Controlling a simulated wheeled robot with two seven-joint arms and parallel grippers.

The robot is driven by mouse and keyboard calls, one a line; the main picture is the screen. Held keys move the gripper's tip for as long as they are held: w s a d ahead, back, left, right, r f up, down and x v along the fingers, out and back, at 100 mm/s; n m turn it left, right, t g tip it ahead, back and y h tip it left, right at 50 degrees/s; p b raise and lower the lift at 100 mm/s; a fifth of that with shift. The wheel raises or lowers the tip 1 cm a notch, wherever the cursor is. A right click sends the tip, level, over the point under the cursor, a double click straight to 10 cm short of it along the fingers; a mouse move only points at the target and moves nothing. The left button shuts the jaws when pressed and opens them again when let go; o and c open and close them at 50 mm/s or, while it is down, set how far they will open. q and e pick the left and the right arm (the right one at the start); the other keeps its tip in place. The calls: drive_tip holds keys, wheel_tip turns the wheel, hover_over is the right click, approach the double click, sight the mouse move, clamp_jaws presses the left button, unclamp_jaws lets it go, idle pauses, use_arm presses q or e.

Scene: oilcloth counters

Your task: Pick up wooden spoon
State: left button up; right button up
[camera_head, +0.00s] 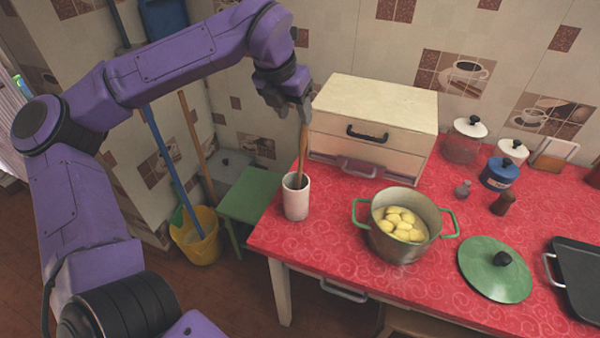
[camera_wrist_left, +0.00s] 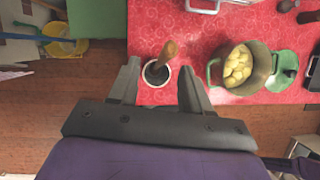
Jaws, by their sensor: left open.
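The wooden spoon (camera_head: 303,150) stands nearly upright, handle up, in a white cup (camera_head: 296,203) near the left end of the red counter. Its lower end is hidden in the cup. My left gripper (camera_head: 295,112) is above the cup, at the upper end of the spoon, with its jaws open. In the left wrist view the spoon (camera_wrist_left: 167,55) appears between the two open fingertips (camera_wrist_left: 160,70), and the dark inside of the cup (camera_wrist_left: 156,73) shows below. I cannot tell whether a finger touches the spoon. My right gripper is not in view.
A pot of yellow potatoes (camera_head: 401,245) stands right of the cup, with a green lid (camera_head: 495,269) beside it. A cream drawer box (camera_head: 375,100) stands behind. Jars (camera_head: 464,140) and a dark pan (camera_head: 580,270) are farther right. A green stool (camera_head: 250,194) is left of the counter.

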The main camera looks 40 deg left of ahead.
sight(305, 128)
use_arm(q)
drive_tip(key=x, duration=0.3)
drive_tip(key=d+x, duration=0.1)
drive_tip(key=x, duration=0.1)
drive_tip(key=shift+w+f+p, duration=0.2)
drive_tip(key=shift+w+p, duration=0.2)
drive_tip(key=shift+w, duration=0.05)
drive_tip(key=shift+w+a+f, duration=0.1)
drive_tip(key=shift+a+f, duration=0.05)
drive_tip(key=shift+f, duration=0.3)
clamp_jaws()
